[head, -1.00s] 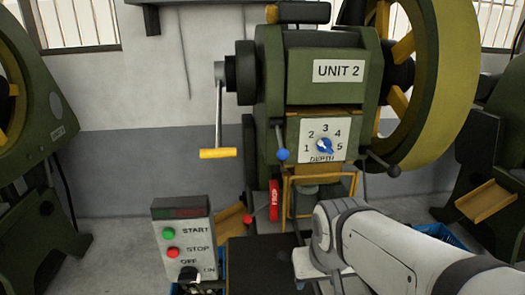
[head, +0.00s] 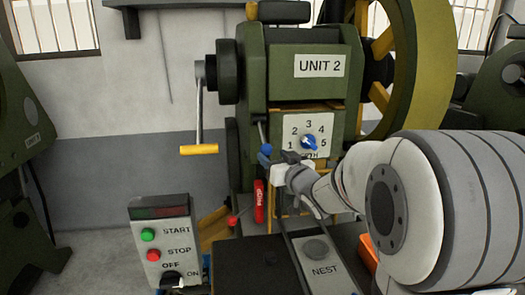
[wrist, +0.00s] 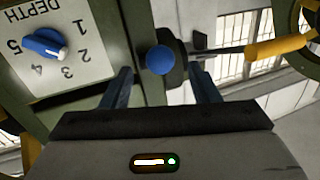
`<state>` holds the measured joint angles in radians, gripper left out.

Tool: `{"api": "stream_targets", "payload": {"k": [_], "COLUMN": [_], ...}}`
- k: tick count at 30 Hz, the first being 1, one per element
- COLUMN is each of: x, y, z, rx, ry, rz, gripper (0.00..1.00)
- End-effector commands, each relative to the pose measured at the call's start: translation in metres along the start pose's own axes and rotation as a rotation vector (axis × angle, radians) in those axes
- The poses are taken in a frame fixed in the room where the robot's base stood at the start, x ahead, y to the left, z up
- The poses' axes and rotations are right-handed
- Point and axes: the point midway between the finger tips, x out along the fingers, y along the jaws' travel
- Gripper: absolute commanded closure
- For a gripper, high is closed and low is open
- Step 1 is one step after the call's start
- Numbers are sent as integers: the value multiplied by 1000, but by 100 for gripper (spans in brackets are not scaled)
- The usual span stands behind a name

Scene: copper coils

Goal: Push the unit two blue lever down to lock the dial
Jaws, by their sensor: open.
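The blue ball-ended lever (head: 266,149) is on the front of unit two, left of the white dial plate (head: 294,120). In the wrist view the lever's blue ball (wrist: 160,60) sits between the two finger tips, with a gap on each side. The blue depth dial (head: 309,142) is on the plate and also shows in the wrist view (wrist: 42,43); its white mark points toward the 2 and 3 side. My gripper (head: 277,156) is open at the lever in the head view, and its spread fingers show in the wrist view (wrist: 162,80). The lever's shaft is mostly hidden behind the ball there.
A crank with a yellow handle (head: 199,149) hangs to the left. A control box (head: 163,240) with START and STOP buttons stands lower left. A red tag (head: 259,201) and the NEST plate (head: 322,265) are below my gripper.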

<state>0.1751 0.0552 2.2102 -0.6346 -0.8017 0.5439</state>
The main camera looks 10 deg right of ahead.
Motion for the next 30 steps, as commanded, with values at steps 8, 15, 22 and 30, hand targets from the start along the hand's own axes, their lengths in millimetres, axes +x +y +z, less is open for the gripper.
{"api": "stream_targets", "payload": {"k": [8,15,22,30], "x": [44,69,73,73], "y": [-1,-1,0,-1], "z": [-1,-1,0,0], "rx": [0,-1,-1,-1], "ry": [0,1,0,1], "rz": [-2,-1,1,0], "gripper": [45,45,45,60]}}
